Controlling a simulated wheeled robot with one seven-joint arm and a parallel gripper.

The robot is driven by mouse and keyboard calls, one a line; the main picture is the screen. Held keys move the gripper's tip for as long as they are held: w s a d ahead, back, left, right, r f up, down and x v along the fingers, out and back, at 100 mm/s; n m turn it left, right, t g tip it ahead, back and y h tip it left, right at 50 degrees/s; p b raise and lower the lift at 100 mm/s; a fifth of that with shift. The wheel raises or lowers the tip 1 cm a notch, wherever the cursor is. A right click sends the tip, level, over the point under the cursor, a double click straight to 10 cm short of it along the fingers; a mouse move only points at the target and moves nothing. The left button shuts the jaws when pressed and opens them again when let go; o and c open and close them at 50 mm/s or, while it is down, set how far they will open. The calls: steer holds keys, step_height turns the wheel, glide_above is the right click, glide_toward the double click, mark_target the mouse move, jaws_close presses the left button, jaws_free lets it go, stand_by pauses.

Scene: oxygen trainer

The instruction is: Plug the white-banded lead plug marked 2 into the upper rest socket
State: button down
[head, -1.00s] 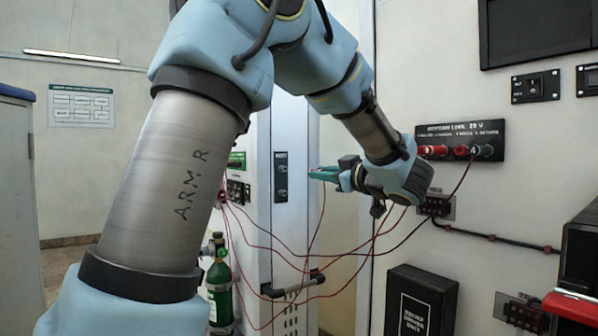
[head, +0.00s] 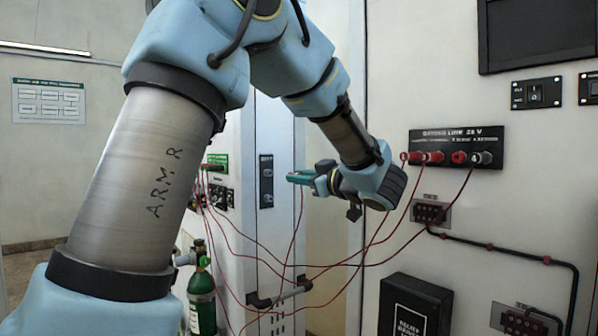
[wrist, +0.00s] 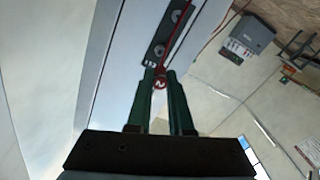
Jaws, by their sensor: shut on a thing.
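My gripper (head: 290,178) has green fingers and is shut on the lead plug. In the wrist view the plug (wrist: 160,84) shows as a small red-rimmed round end with a 2 on it, between the fingertips. Its white band cannot be made out. A thin red lead (wrist: 180,42) runs from there. The dark rest panel (head: 266,181) on the pale column has an upper rest socket (head: 267,172) and a lower one (head: 267,198). My fingertips are just right of the panel in the head view, with a visible gap. Both sockets also show beyond the fingertips in the wrist view.
The oxygen line panel (head: 455,147) on the right wall holds red and dark plugs. Several red leads (head: 370,264) sag across the middle. A green cylinder (head: 202,300) stands at the lower left.

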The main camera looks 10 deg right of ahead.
steer(key=shift+w+r, duration=0.1)
steer(key=shift+x, duration=2.9)
steer(key=shift+w+a+m+p, duration=0.15)
steer(key=shift+w+a+p, duration=0.15)
steer(key=shift+w, duration=0.25)
steer(key=shift+w+a+m+p, duration=0.2)
steer(key=shift+w+a, duration=0.15)
steer(key=shift+w, duration=0.2)
steer(key=c, duration=0.7)
jaws_free()
steer(key=shift+c, duration=0.2)
